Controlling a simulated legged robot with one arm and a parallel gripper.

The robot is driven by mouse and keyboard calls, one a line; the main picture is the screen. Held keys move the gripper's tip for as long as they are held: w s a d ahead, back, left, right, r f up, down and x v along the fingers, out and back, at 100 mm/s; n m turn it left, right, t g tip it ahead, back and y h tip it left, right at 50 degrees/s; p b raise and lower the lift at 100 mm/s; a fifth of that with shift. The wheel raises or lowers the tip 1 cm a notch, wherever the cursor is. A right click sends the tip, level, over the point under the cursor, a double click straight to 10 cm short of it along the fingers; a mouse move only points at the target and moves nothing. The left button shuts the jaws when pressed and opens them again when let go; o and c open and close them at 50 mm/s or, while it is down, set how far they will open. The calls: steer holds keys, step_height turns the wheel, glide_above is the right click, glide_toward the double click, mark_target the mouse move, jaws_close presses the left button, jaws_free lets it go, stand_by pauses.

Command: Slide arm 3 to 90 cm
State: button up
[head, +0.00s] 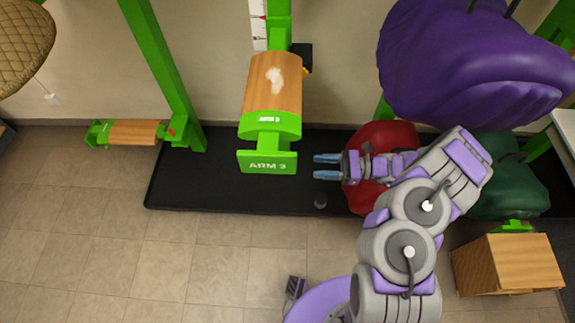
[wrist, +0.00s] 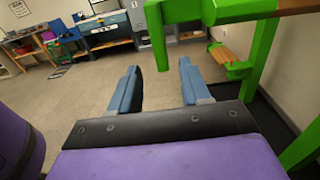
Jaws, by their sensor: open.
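Arm 3 (head: 272,85) is a wooden block with a green end and a green plate reading "ARM 3" in the head view. A whitish patch marks its top. It joins a green upright (head: 278,35) with a white scale (head: 258,28) and red pointer beside it; the numbers are too small to read. A black knob (head: 299,57) sits at the upright's right side. My gripper (head: 316,167) is open and empty, to the right of the arm's end plate and apart from it in the picture. The wrist view shows its spread blue fingers (wrist: 158,72) with nothing between them.
A purple saddle (head: 470,65) hangs at upper right; red (head: 385,135) and dark green (head: 505,180) saddles lie below, partly behind my arm. Another green upright (head: 160,70) and a low wooden arm (head: 132,132) stand left. A wooden box (head: 508,264) is lower right. The tiled floor is clear at left.

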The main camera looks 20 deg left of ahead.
mark_target(286, 165)
steer(key=b+x, duration=0.1)
steer(key=x, duration=1)
steer(key=shift+b, duration=0.4)
jaws_close()
